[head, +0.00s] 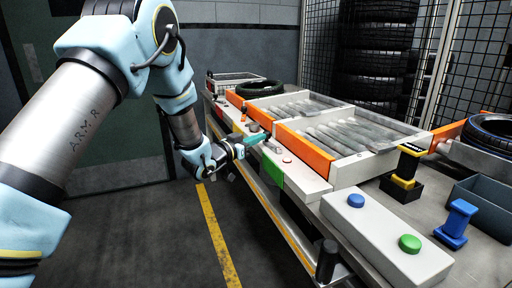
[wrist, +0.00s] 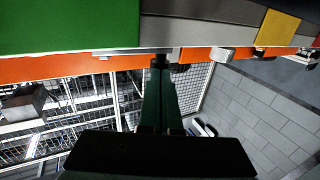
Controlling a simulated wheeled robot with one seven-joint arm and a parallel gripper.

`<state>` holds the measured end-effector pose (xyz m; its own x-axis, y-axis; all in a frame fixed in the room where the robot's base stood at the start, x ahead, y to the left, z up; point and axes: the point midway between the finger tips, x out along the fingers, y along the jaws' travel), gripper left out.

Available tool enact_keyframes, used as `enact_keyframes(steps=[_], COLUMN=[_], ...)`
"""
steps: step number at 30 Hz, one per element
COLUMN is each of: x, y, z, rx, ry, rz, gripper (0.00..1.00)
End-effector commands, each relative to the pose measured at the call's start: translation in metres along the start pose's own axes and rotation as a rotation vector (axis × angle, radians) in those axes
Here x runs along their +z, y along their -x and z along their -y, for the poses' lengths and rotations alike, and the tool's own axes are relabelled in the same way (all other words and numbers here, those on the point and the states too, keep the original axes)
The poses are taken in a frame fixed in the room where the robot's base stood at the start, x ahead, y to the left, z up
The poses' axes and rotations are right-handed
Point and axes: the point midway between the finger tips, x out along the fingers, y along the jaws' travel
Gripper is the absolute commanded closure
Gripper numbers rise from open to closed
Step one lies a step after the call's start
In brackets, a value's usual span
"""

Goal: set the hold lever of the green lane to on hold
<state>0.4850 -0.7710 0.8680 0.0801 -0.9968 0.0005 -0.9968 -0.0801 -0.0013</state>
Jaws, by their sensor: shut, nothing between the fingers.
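The green lane's marker is a green panel (head: 272,169) on the front of the conveyor's white ledge. It also shows at the upper left of the wrist view (wrist: 65,25). My gripper (head: 262,138) is shut and empty, its teal fingers reaching over the ledge just behind the green panel. In the wrist view the closed fingers (wrist: 160,62) end at the ledge's edge, right of the green panel. The green lane's hold lever is not clearly visible; my fingers may cover it, and I cannot tell its setting or whether I touch it.
A yellow panel (head: 238,128) marks the lane farther back. Orange dividers (head: 305,150) flank the rollers. A white box with a blue button (head: 356,201) and a green button (head: 410,243) stands in front. A tyre (head: 259,88) lies at the far end. The floor on the left is free.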

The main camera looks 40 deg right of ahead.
Motion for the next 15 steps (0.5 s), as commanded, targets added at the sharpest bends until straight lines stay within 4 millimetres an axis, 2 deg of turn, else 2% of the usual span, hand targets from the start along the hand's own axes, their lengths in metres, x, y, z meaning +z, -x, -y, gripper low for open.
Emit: enact_keyframes(steps=[2, 15], x=[0.002, 0.001], y=[-0.004, -0.028], z=[0.005, 0.004], rx=[0.065, 0.397], ry=[-0.001, 0.000], rz=[-0.002, -0.001], gripper=[1.00, 1.00])
